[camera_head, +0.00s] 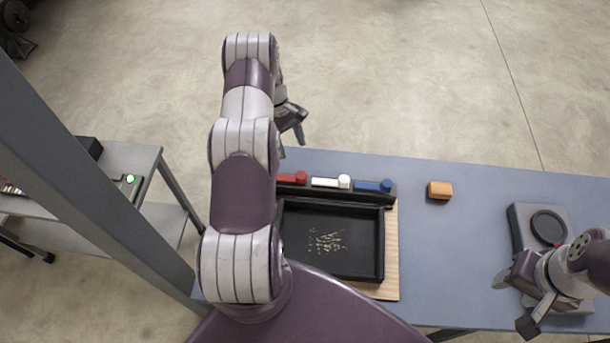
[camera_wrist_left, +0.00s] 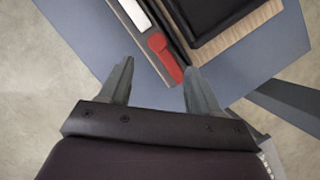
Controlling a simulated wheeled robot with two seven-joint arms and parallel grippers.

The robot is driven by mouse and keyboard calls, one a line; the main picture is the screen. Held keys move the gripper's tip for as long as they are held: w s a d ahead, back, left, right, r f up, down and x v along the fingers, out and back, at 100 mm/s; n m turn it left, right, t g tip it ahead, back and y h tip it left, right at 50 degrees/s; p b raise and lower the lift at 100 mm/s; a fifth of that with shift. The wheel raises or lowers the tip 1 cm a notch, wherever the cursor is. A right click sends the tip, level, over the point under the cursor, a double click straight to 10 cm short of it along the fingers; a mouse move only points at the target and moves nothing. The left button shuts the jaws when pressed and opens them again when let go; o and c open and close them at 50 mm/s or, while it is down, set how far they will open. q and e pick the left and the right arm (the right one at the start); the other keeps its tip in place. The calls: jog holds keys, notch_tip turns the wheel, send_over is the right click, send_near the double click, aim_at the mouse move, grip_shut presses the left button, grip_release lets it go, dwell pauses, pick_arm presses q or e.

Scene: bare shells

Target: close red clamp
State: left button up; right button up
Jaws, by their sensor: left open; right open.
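The red clamp (camera_head: 291,179) is a small lever with a rounded end, at the left end of a row on a black rail. My arm partly hides its left side in the head view. In the left wrist view the red clamp (camera_wrist_left: 166,58) lies ahead of and between the fingertips. My left gripper (camera_head: 291,142) is open and empty, beyond the table's far edge in the head view. In the left wrist view the left gripper (camera_wrist_left: 158,72) shows no finger touching the clamp. My right gripper (camera_head: 519,301) is open and empty at the table's right.
A white clamp (camera_head: 330,182) and a blue clamp (camera_head: 373,185) share the rail behind a black tray (camera_head: 379,262) on a wooden board (camera_head: 392,247). A grey device (camera_head: 519,225) is at far right. The table between is clear.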

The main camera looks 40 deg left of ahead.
aim_at(301, 175)
pick_arm(q)
jog(key=b+x, duration=0.4)
jog(key=w+a+b+x, duration=0.1)
jog(key=b+x, duration=0.1)
jog(key=b, duration=0.1)
jog(key=shift+d+f, duration=0.15)
jog(key=shift+f, duration=0.4)
jog(key=shift+s+d+f+p, duration=0.2)
jog(key=shift+d+f+p, duration=0.2)
jog(key=shift+d+f, duration=0.1)
jog(key=shift+s+d+f+p, duration=0.25)
jog(key=shift+d+f+p, duration=0.1)
jog(key=shift+d+f, duration=0.15)
jog(key=shift+s+d+f, duration=0.1)
jog(key=shift+s+f, duration=0.05)
jog(key=shift+f, duration=0.65)
pick_arm(e)
notch_tip(301, 175, down, 8)
jog(key=shift+w+a, duration=0.15)
jog(key=shift+w, duration=0.3)
pick_arm(q)
grip_shut()
pick_arm(e)
jog(key=shift+r, duration=0.1)
